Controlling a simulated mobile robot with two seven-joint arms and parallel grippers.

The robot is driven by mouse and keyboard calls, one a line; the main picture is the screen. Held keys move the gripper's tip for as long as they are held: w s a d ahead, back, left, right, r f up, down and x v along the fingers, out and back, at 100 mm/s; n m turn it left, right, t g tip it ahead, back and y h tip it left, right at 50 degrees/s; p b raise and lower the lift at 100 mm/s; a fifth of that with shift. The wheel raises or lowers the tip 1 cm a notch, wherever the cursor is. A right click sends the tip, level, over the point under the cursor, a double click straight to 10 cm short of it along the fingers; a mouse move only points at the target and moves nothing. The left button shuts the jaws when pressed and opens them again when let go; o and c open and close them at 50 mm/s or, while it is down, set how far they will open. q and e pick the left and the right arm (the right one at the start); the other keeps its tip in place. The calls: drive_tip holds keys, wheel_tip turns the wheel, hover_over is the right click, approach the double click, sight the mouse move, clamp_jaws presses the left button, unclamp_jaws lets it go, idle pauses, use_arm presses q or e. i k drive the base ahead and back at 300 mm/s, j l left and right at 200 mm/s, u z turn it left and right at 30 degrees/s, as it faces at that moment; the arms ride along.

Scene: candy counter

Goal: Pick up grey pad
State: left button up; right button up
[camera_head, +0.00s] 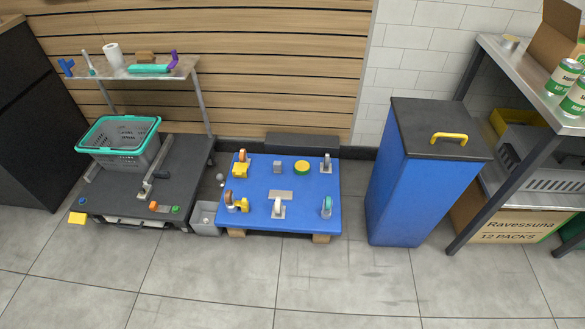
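A flat light-grey rectangular pad (281,194) lies on the blue platform (318,212), just left of its middle. A white-grey upright piece on a plate (278,209) stands directly in front of it. A small grey block (277,167) sits behind it on the same platform. A dark grey slab (302,143) lies behind the platform against the wall. I cannot tell for sure which grey thing is the task's pad. Neither of my grippers shows in the head view.
Caster-like pieces and a yellow disc (302,167) share the platform. A dark cart (120,205) with a grey-green basket (120,137) stands left, a grey bin (203,217) between. A blue bin (412,185) and metal shelving (520,165) stand right. The front floor is clear.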

sight(277, 166)
drive_tip(key=i+j+z, duration=0.1)
drive_tip(key=z, duration=0.4)
drive_tip(key=i+j+z, duration=0.15)
drive_tip(key=z, duration=0.3)
drive_tip(key=i+j+z, duration=0.25)
drive_tip(key=j, duration=0.15)
drive_tip(key=j+z, duration=0.2)
drive_tip(key=j, duration=0.2)
drive_tip(key=i+j, duration=0.15)
drive_tip(key=j, duration=0.3)
drive_tip(key=i+j+z, duration=0.1)
drive_tip(key=j, duration=0.35)
drive_tip(key=i+j, duration=0.25)
drive_tip(key=i, duration=0.3)
